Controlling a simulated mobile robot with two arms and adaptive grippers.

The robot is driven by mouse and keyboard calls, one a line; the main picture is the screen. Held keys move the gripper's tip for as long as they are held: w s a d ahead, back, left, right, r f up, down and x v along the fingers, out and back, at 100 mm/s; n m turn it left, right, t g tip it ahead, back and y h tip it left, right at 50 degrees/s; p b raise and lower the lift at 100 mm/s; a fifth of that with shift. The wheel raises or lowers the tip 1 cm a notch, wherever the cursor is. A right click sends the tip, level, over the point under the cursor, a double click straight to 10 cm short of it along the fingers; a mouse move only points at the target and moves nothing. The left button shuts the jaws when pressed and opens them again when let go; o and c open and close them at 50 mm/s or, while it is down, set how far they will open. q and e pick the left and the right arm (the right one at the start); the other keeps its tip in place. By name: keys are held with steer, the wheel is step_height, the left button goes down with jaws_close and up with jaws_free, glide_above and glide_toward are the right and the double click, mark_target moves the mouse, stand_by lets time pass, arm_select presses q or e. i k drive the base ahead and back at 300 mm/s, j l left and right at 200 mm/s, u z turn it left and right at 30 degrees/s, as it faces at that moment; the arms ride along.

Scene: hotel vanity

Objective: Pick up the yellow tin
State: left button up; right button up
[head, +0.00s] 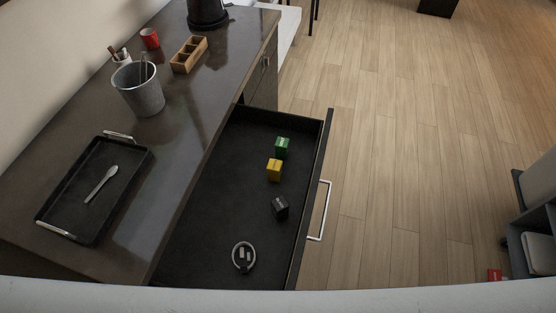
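The yellow tin (274,170) is a small box-shaped tin standing in the open black drawer (215,200). A green tin (281,147) stands just behind it, and a black tin (280,207) stands nearer to me. A ring-shaped grey object (243,256) lies in the drawer's near part. Neither of my grippers shows in the head view.
The dark counter left of the drawer holds a black tray (72,215) with a spoon (101,184), a grey bucket (139,90), a wooden divided box (189,55) and a red cup (150,38). The drawer's handle (323,210) faces the clear wooden floor. A shelf unit (535,225) stands at the right edge.

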mark_target(273, 168)
steer(key=k+l+u, duration=0.1)
steer(key=l+u, duration=0.25)
steer(key=k+l+u, duration=0.15)
steer(key=l+u, duration=0.25)
steer(key=k+l+u, duration=0.2)
steer(key=u, duration=0.15)
